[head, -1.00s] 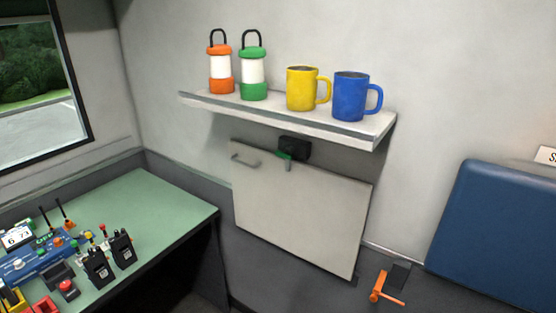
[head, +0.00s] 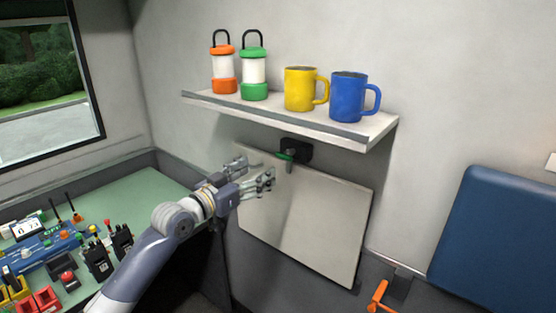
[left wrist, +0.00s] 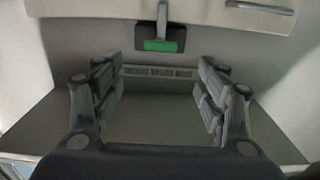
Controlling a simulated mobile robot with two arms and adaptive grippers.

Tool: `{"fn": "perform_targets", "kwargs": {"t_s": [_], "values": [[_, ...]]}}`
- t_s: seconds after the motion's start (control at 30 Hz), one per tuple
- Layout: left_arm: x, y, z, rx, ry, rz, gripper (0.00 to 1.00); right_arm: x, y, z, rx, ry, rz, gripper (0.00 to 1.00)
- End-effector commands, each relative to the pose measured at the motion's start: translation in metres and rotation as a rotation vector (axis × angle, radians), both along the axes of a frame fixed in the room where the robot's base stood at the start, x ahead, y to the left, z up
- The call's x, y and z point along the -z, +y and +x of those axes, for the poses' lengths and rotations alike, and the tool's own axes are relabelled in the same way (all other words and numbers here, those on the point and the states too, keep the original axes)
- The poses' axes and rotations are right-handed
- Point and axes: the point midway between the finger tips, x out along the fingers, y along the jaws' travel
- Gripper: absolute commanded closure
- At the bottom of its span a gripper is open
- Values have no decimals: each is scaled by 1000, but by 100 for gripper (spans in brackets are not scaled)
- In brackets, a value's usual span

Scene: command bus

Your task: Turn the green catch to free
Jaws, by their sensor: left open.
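The green catch (head: 285,156) sits on a black block (head: 298,150) on the wall, at the top edge of a pale hinged-looking panel (head: 315,222) under the shelf. A short grey piece hangs from it over the panel. In the left wrist view the catch (left wrist: 160,45) shows as a green bar on the black block, with the grey piece reaching over the panel edge. My left gripper (head: 270,180) is open and empty, in front of the panel, just left of and below the catch. My right gripper is not in view.
The shelf (head: 280,118) above holds an orange lantern (head: 223,68), a green lantern (head: 254,72), a yellow mug (head: 300,89) and a blue mug (head: 348,97). A green-topped desk (head: 150,192) with radios is at left. A blue seat back (head: 495,240) is at right.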

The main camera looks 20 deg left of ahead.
Motion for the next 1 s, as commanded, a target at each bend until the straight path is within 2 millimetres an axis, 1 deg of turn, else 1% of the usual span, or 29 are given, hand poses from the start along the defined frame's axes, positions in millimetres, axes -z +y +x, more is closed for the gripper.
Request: {"fn": "perform_targets", "kwargs": {"t_s": [0.13,0.4,0.6,0.8,1.0], "values": [[-4,-8,20,0,-1,-4,33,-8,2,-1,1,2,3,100],[-2,-22,60,-1,1,-3,33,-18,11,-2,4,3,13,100],[-1,-30,82,-1,0,-1,33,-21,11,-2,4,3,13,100],[0,-34,93,-1,0,-1,33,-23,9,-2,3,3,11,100],[1,-34,95,-1,0,0,33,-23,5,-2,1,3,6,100]]}}
